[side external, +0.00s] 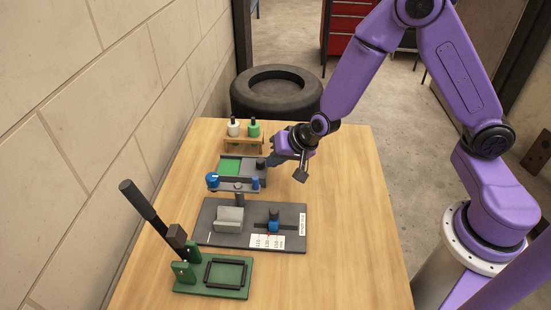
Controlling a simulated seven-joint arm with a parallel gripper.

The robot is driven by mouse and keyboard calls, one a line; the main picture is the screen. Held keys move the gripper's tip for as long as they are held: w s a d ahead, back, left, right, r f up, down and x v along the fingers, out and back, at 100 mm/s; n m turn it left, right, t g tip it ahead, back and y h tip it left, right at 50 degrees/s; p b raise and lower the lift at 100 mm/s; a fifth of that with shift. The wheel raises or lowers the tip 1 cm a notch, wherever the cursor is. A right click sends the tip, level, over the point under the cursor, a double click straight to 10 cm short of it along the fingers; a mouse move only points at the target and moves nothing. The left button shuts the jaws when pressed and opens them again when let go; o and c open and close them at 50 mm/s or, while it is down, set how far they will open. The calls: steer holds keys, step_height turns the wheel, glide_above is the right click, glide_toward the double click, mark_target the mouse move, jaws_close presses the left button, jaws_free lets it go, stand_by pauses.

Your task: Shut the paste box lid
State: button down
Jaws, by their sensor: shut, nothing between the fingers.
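The paste box (238,178) is a low grey box near the back of the wooden table. Its left part shows a green surface, uncovered. A grey plate with a dark knob (261,163) lies over its right part; this looks like the lid, partly open. My gripper (271,160) is shut and empty, coming in from the right with its tips close beside the dark knob. I cannot tell whether the tips touch it.
A wooden rack (243,146) with a white and a green bottle stands behind the box. In front are blue-knobbed parts (212,180), a dark gauge plate (285,214) and a green lever press (215,290). The table's right side (345,220) is clear. A wall borders the left.

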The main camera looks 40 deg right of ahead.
steer(key=shift+w+a, duration=2.55)
steer(key=shift+a, duration=0.05)
steer(key=shift+d, duration=0.1)
steer(key=s+d, duration=0.1)
steer(key=d, duration=0.1)
steer(key=s+d, duration=0.1)
steer(key=shift+s+d, duration=0.3)
steer(key=shift+d, duration=0.05)
steer(key=v, duration=1)
steer(key=s+a+r+n+g+y, duration=0.2)
steer(key=s+a+n+g+y, duration=0.15)
steer(key=s+n, duration=0.4)
steer(key=s+d+r+n+g+h, duration=0.1)
steer(key=s+d+r+n+h, duration=0.1)
steer(key=s+d+n, duration=0.3)
steer(key=s+d+r+n+g+h, duration=0.2)
steer(key=s+d+n, duration=0.3)
steer(key=s, duration=0.9)
steer(key=shift+d+h, duration=0.5)
steer(key=shift+h, duration=0.15)
